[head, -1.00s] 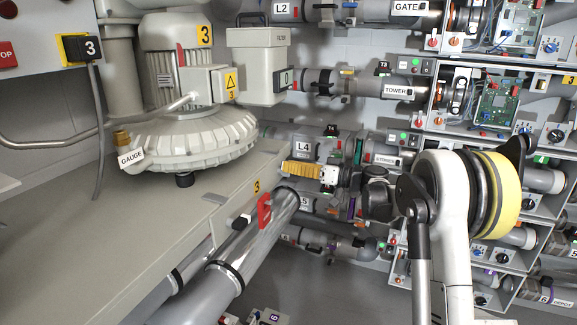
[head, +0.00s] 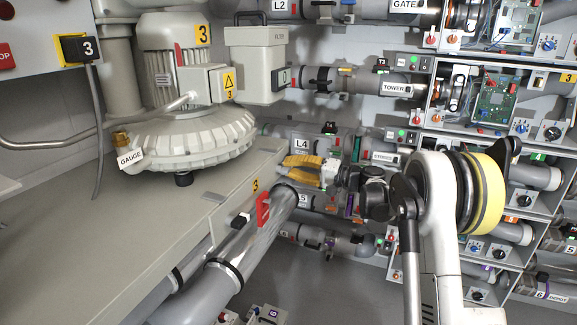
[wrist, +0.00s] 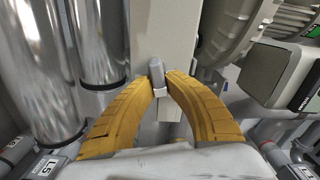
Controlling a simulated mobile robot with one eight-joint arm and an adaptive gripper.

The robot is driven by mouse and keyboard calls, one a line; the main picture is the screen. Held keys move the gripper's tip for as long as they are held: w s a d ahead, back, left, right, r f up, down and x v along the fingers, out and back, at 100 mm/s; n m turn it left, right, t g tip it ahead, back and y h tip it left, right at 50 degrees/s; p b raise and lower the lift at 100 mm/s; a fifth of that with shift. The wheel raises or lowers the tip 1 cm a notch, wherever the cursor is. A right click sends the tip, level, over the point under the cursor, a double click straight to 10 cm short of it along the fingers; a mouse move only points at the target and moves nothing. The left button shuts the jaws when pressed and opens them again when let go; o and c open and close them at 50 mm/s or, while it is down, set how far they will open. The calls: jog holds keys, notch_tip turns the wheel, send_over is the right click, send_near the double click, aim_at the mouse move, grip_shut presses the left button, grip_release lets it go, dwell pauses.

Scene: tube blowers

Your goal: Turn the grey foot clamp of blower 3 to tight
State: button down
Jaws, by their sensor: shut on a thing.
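Blower 3 (head: 190,135), a pale ribbed housing with a yellow 3 label, stands on the bench in the head view. My gripper (head: 284,170) with yellow fingers is at the bench's right end, beside the yellow 3 tag. In the wrist view my gripper (wrist: 160,78) has its curved fingers closing from both sides on a small upright grey lever, the grey foot clamp (wrist: 156,70). The lever stands at the end of a pale beam. In the head view the fingers and bench edge hide the clamp. Its tight mark is not readable in either view.
The bench (head: 130,235) is mostly clear in front. Pipes and shelves of equipment fill the back and right. Shiny cylinders (wrist: 95,40) stand left in the wrist view.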

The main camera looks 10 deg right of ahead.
jog(key=shift+f+m, duration=0.25)
jog(key=shift+m, duration=1.15)
jog(key=c, duration=1.4)
grip_release()
jog(key=v, duration=1.2)
